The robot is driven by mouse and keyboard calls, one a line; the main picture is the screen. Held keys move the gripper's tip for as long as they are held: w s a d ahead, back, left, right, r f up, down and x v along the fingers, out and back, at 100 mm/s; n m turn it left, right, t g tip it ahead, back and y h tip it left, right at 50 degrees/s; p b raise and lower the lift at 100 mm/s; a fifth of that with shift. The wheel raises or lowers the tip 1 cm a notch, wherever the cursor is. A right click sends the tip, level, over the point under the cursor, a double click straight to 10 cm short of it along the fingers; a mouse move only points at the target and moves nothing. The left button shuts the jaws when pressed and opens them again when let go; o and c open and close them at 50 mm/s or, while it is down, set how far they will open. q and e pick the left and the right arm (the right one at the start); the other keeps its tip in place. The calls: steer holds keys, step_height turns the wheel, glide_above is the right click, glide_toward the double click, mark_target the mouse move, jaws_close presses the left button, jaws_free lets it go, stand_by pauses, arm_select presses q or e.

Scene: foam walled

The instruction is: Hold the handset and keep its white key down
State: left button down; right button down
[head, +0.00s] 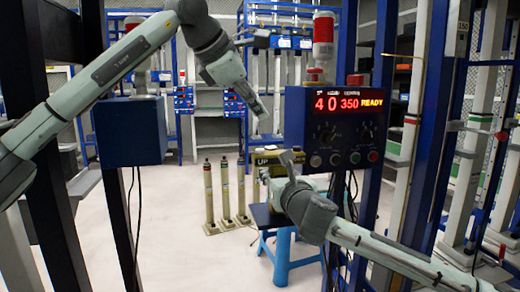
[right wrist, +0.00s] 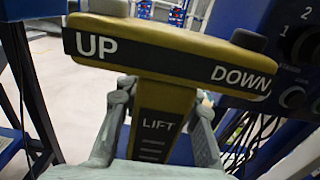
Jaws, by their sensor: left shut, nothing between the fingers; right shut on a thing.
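The handset (right wrist: 165,105) is a yellow T-shaped box with a dark band reading UP and DOWN, and LIFT on its stem. My right gripper (right wrist: 160,115) is shut on the stem, one finger on each side. A pale key (right wrist: 106,8), seemingly the white one, stands on top at the UP end, partly cut off by the frame. A dark grey key (right wrist: 249,40) is at the DOWN end. In the head view the handset (head: 263,160) is partly hidden behind my right gripper (head: 285,165). My left gripper (head: 258,108) is shut and empty, above the handset and apart from it.
A blue control box (head: 335,128) with a red display reading 40 350 READY stands close right of the handset. A blue stool (head: 272,220) is below it. Several upright posts (head: 226,190) stand on the pale floor to the left. Dark cables hang below the box.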

stand_by(0.3)
steer(key=c, duration=1)
jaws_free()
